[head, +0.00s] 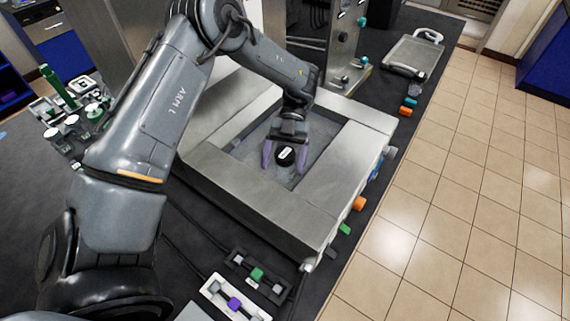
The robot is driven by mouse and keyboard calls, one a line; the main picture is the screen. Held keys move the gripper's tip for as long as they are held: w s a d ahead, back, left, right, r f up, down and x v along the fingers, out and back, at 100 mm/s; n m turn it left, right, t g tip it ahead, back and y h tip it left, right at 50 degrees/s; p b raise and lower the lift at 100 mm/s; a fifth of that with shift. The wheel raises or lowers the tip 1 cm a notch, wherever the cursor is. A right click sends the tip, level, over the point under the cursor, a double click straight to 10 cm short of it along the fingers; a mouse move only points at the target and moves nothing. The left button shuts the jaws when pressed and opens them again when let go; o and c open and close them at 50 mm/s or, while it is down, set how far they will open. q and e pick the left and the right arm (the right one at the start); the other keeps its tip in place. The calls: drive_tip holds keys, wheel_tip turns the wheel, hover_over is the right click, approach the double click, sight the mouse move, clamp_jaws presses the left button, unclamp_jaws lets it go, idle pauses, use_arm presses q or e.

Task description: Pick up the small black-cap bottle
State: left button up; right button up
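The small black-cap bottle (285,157) is inside the recess of the square metal basin (250,196). I see mainly its round black cap with a white mark on top; its body is mostly hidden. My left gripper (285,157) is above the basin and points down into the recess. Its two purple fingertips are spread, one on each side of the black cap. Small gaps show between the fingers and the cap, so the gripper looks open. My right gripper is not in view.
The basin's raised metal walls surround the recess. A tall metal unit (345,40) stands behind it. Several bottles and white-capped containers (72,120) stand at the left. Small clamp-like fixtures (257,274) lie in front. A metal tray (412,55) lies at the back right.

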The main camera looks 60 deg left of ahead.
use_arm(q)
drive_tip(key=c, duration=1.1)
drive_tip(key=shift+c, duration=0.2)
